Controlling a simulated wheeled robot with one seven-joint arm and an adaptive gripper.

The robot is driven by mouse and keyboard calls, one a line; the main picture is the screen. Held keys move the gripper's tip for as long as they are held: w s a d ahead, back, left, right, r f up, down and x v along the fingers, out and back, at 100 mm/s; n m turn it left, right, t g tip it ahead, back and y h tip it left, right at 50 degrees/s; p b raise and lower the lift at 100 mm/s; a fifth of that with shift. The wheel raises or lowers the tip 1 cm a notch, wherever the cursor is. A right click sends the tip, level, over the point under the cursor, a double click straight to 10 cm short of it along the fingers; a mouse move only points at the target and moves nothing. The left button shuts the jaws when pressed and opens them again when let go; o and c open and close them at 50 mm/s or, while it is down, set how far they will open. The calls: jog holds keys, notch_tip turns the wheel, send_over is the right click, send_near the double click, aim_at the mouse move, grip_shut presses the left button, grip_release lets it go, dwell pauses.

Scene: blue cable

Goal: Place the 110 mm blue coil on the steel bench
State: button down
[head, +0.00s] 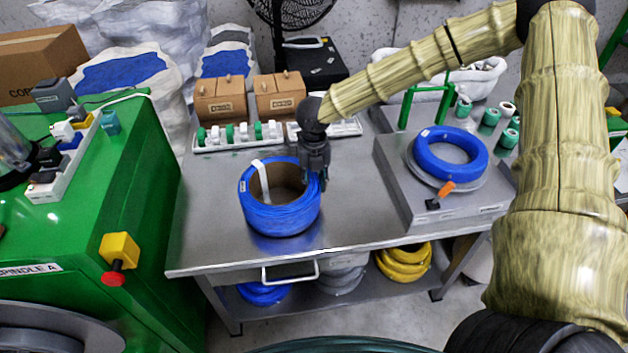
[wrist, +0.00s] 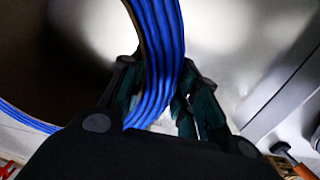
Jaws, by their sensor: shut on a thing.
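A tall blue coil (head: 278,217) with a white tie band is at the middle of the steel bench (head: 345,220). It looks upright, at or just above the bench top; I cannot tell whether it touches. My gripper (head: 318,183) points down at the coil's right side. In the wrist view, the fingers (wrist: 160,108) are on both sides of the blue coil wall (wrist: 158,50), shut on it. The coil's lower edge is out of the wrist view.
A second, thinner blue coil (head: 450,153) lies on a grey platform (head: 405,190) at right, with an orange-handled lever (head: 440,194). Cardboard boxes (head: 220,98) and a tray of small spools (head: 237,134) stand behind. A green machine (head: 130,190) is left. The front bench strip is clear.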

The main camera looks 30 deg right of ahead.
jog(key=c, duration=1.1)
grip_release()
jog(key=shift+s+f, duration=0.1)
notch_tip(320, 180, up, 12)
jog(key=shift+r+b, duration=0.1)
jog(key=shift+b, duration=0.25)
